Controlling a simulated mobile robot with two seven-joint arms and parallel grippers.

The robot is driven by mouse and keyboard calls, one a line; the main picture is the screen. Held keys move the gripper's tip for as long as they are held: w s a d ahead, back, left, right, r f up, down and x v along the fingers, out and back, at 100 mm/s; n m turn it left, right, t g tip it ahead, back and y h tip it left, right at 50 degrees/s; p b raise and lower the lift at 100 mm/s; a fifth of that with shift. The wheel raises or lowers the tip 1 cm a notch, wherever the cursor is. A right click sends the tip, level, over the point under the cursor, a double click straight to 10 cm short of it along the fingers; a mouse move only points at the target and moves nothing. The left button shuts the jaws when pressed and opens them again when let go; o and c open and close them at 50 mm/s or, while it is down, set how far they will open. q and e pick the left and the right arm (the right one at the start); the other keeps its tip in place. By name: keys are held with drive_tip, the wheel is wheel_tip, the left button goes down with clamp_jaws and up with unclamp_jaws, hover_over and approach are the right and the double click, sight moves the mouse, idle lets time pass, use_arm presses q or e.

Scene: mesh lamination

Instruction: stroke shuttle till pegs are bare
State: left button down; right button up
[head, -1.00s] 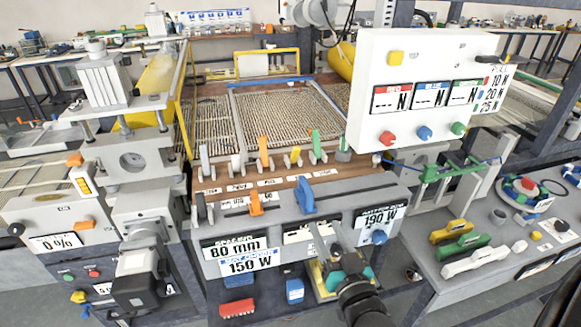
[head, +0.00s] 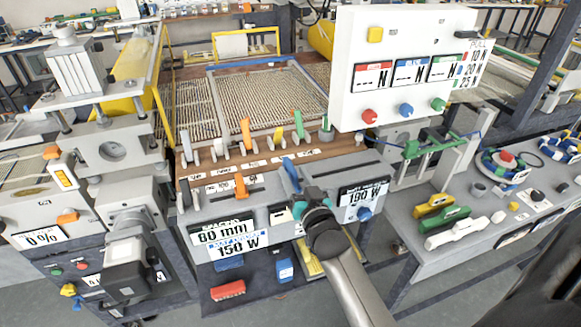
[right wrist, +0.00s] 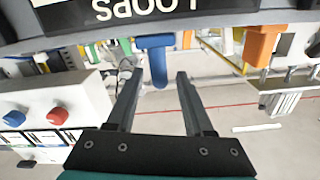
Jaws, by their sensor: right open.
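A blue handle (head: 291,174) stands up from the front ledge of the grey machine (head: 330,178). It also shows in the right wrist view (right wrist: 154,60), ahead of and between the fingertips. My right gripper (head: 308,196) is open just in front of the blue handle, and nothing is held. In the right wrist view its two fingers (right wrist: 157,82) are spread apart, with the handle not gripped. An orange handle (head: 241,184) sits farther left on the same ledge. I cannot tell which part is the shuttle, and no pegs can be made out clearly. My left gripper is out of view.
A row of levers, including a green one (head: 298,124), stands behind the ledge before the mesh bed (head: 262,103). A white gauge panel (head: 400,65) rises at the right. Yellow, green and white handles (head: 446,213) lie on the right bench. A red block (head: 228,290) sits below.

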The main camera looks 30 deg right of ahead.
drive_tip(key=shift+x, duration=1.55)
clamp_jaws()
idle(0.4)
